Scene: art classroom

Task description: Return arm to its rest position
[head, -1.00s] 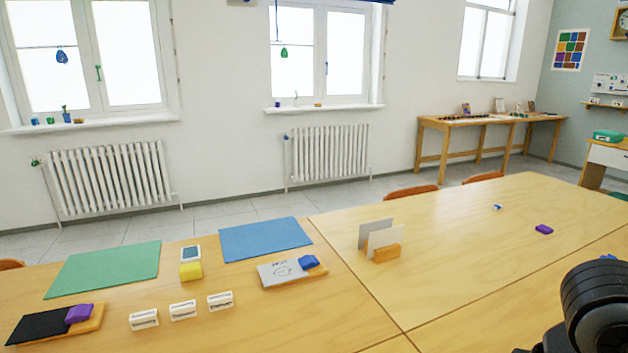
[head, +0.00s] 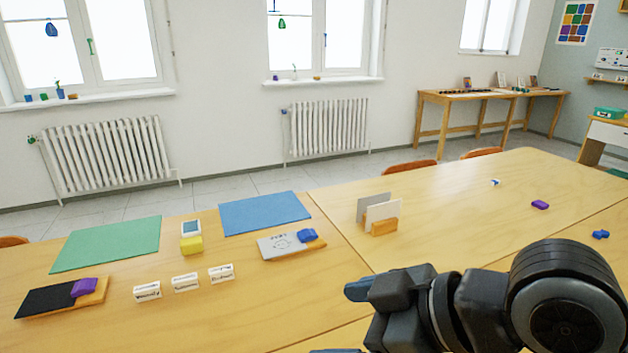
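My arm reaches in from the lower right corner of the head view, dark grey and black, above the near part of the table. My gripper (head: 357,290) is at its left end and points left. One bluish finger shows; another dark part shows at the bottom edge, mostly cut off. I see nothing held, but the gap between the fingers is not clear. The arm hides part of the table's near right side.
On the wooden table (head: 455,215) are a card holder (head: 384,227), a green mat (head: 108,243), a blue mat (head: 264,212), a white board with a blue block (head: 308,235), a black board (head: 50,299), small white blocks (head: 185,282) and a purple block (head: 540,205). The table's right middle is mostly clear.

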